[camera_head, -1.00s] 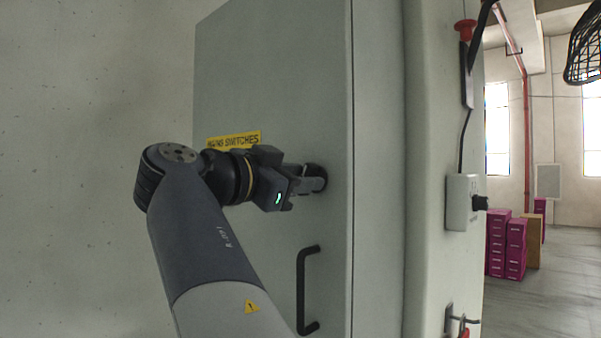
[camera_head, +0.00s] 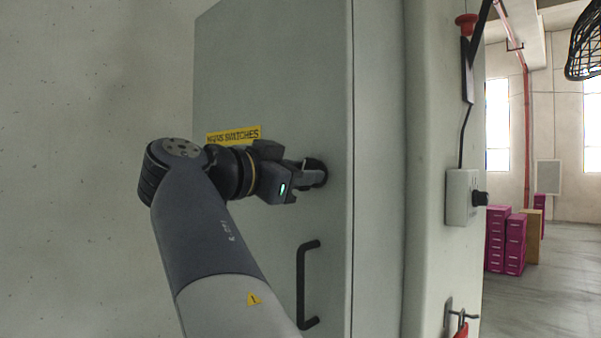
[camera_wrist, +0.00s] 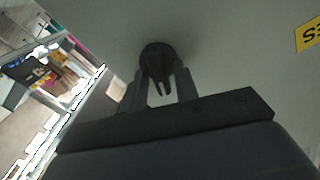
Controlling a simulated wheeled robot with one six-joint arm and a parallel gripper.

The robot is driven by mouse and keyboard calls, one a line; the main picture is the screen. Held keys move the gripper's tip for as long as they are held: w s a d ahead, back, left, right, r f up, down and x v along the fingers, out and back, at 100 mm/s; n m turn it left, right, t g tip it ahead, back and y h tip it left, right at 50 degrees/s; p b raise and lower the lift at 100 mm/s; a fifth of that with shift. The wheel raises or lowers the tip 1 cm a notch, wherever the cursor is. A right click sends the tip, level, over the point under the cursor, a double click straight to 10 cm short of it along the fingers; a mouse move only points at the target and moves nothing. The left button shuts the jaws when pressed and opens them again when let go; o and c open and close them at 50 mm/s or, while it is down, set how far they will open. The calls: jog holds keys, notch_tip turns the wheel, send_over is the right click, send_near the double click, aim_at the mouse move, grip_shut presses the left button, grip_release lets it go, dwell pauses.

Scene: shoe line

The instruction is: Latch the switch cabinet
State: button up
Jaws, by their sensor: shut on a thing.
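The grey switch cabinet (camera_head: 270,70) fills the middle of the head view, its door flush with the frame as far as I can see. A yellow label (camera_head: 233,135) reading "SWITCHES" is on the door. A round black latch knob (camera_head: 319,172) sits near the door's right edge, above a black pull handle (camera_head: 306,284). My gripper (camera_head: 308,174) is shut on the latch knob, partly hiding it. In the wrist view the dark knob (camera_wrist: 159,58) shows between the fingers (camera_wrist: 160,95), against the grey door.
A control box (camera_head: 462,197) and a red button (camera_head: 466,24) are on the pillar right of the cabinet. A hook with a red item (camera_head: 461,328) is lower down. Magenta boxes (camera_head: 506,240) stand on the open floor further right. A plain wall is at left.

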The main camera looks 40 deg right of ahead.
jog(key=n, duration=0.4)
jog(key=shift+w, duration=0.1)
jog(key=o, duration=0.7)
jog(key=shift+c, duration=0.2)
jog(key=shift+a, duration=0.1)
jog(key=a+b, duration=0.2)
jog(key=a, duration=0.8)
jog(key=shift+s+a, duration=0.35)
jog(key=shift+s, duration=0.05)
jog(key=shift+d, duration=0.1)
jog(key=d+p, duration=0.2)
jog(key=d, duration=0.8)
jog(key=shift+w+d, duration=0.35)
jog(key=shift+w, duration=0.05)
